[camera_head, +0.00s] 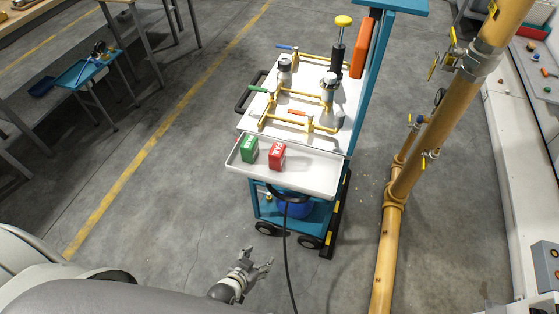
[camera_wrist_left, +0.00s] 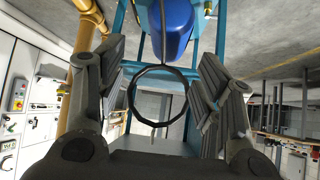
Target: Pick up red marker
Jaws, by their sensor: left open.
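The red marker (camera_head: 277,156) is a small red block with white lettering. It sits in the shallow white tray (camera_head: 318,177) at the near end of the cart, just right of a green block (camera_head: 249,148). My left gripper (camera_head: 258,258) is open and empty. It is below and nearer than the tray, well apart from the red marker. In the left wrist view the spread fingers (camera_wrist_left: 160,80) frame a black ring (camera_wrist_left: 133,95) and the blue cylinder (camera_wrist_left: 165,30) under the cart. The red marker does not show there. My right gripper is not in view.
The cart's white top (camera_head: 318,85) holds yellow pipework. A black cable (camera_head: 287,250) hangs from the cart's near end, close right of my left gripper. Yellow pipes (camera_head: 400,180) stand to the right. The floor left of the cart is clear.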

